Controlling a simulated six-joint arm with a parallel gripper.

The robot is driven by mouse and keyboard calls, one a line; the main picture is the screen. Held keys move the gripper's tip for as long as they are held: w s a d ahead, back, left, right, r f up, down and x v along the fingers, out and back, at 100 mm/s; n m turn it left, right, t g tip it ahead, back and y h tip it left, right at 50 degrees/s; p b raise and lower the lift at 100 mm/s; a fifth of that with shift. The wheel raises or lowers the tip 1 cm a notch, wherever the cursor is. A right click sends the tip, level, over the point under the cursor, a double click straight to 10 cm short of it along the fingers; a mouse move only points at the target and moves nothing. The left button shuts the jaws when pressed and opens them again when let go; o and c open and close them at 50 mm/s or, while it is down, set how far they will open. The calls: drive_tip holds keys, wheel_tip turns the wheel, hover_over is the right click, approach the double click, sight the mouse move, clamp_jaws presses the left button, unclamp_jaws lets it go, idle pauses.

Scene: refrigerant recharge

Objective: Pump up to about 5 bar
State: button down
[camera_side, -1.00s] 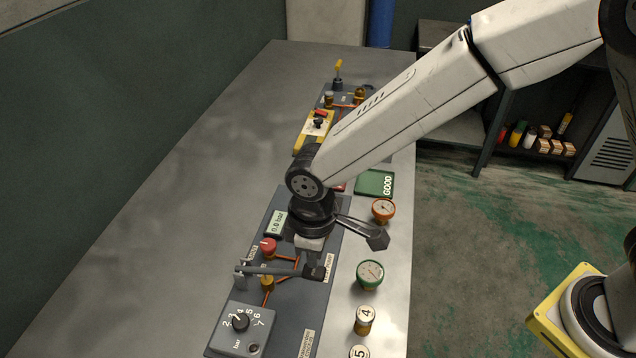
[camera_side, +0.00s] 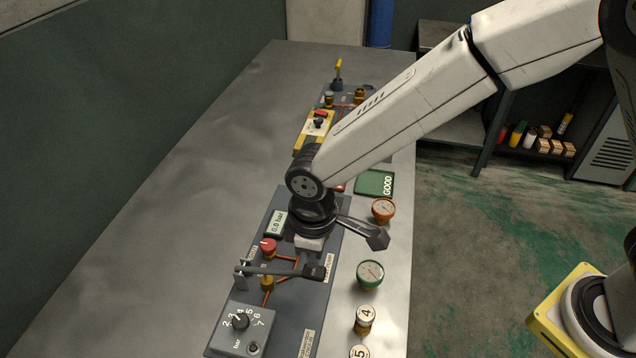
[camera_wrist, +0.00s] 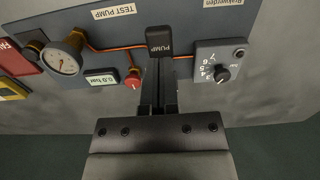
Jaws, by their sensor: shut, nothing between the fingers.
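The pump lever (camera_side: 285,271) is a dark bar with a block at its right end, over the grey test pump panel (camera_side: 285,325). In the wrist view its black pad marked PUMP (camera_wrist: 160,40) lies just beyond my gripper (camera_wrist: 160,65). The fingers are shut and empty; I cannot tell whether they touch the pad. In the side view my gripper (camera_side: 311,246) is above the lever's right part, its fingertips unclear. The display (camera_side: 277,222) reads 0.0 bar. A round gauge (camera_wrist: 62,60) and a red knob (camera_side: 268,246) sit on the panel.
A grey box with a numbered bar dial (camera_side: 240,322) stands at the panel's near end. Loose beside the panel are a green gauge (camera_side: 370,274), an orange gauge (camera_side: 383,209) and numbered canisters (camera_side: 364,319). A green GOOD tray (camera_side: 375,184) lies farther back. The table's left side is clear.

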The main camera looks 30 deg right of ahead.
sight(314, 270)
drive_tip(key=shift+f, duration=2.9)
drive_tip(key=shift+r, duration=2.95)
drive_tip(key=shift+f, duration=0.1)
drive_tip(key=shift+f, duration=1.25)
drive_tip(key=shift+r, duration=1.35)
